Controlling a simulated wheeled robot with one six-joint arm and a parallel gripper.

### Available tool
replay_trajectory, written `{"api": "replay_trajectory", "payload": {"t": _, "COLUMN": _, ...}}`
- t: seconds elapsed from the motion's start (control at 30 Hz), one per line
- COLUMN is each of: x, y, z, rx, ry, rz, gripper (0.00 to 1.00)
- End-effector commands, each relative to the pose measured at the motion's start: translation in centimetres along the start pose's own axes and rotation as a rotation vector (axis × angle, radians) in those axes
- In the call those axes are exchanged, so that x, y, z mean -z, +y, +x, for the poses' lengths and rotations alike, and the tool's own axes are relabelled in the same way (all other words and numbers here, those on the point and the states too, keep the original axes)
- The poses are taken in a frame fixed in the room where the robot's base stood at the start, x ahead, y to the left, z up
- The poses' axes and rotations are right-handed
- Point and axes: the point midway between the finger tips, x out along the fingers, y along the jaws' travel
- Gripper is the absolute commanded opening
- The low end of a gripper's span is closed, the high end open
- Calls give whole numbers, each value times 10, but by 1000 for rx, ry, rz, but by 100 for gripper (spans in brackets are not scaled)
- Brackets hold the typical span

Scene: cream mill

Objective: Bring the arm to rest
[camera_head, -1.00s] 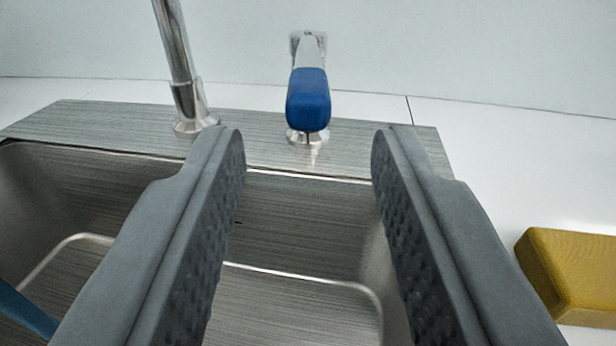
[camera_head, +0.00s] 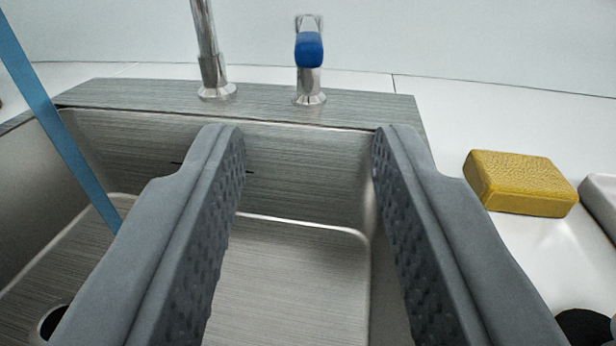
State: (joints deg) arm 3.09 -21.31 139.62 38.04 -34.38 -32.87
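My gripper (camera_head: 308,135) is open, with its two grey fingers wide apart and nothing between them. It is over the steel sink (camera_head: 300,270), whose basin shows between and left of the fingers. The blue-tipped tap handle (camera_head: 309,50) stands beyond the fingertips on the sink's back ledge, apart from them.
The steel spout (camera_head: 209,60) rises left of the handle. A blue strip (camera_head: 62,135) slants into the sink at the left. A yellow sponge (camera_head: 520,183) lies on the white counter at right, beside a white object (camera_head: 602,200). A dark round thing (camera_head: 585,327) shows at lower right.

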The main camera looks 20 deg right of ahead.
Motion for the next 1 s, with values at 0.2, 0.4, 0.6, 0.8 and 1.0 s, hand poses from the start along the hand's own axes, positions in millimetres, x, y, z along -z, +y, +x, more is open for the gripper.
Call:
{"api": "replay_trajectory", "payload": {"t": 0.2, "x": 1, "y": 0, "z": -1, "rx": 3, "ry": 1, "rz": 1, "gripper": 36}}
{"api": "replay_trajectory", "payload": {"t": 0.4, "x": 26, "y": -10, "z": -21, "rx": 77, "ry": 17, "rz": 21, "gripper": 36}}
{"api": "replay_trajectory", "payload": {"t": 0.6, "x": 65, "y": -25, "z": -66, "rx": 212, "ry": 26, "rz": 41, "gripper": 36}}
{"api": "replay_trajectory", "payload": {"t": 0.8, "x": 96, "y": -31, "z": -119, "rx": 322, "ry": 15, "rz": 39, "gripper": 36}}
{"api": "replay_trajectory", "payload": {"t": 1.0, "x": 117, "y": -26, "z": -173, "rx": 388, "ry": -9, "rz": 20, "gripper": 36}}
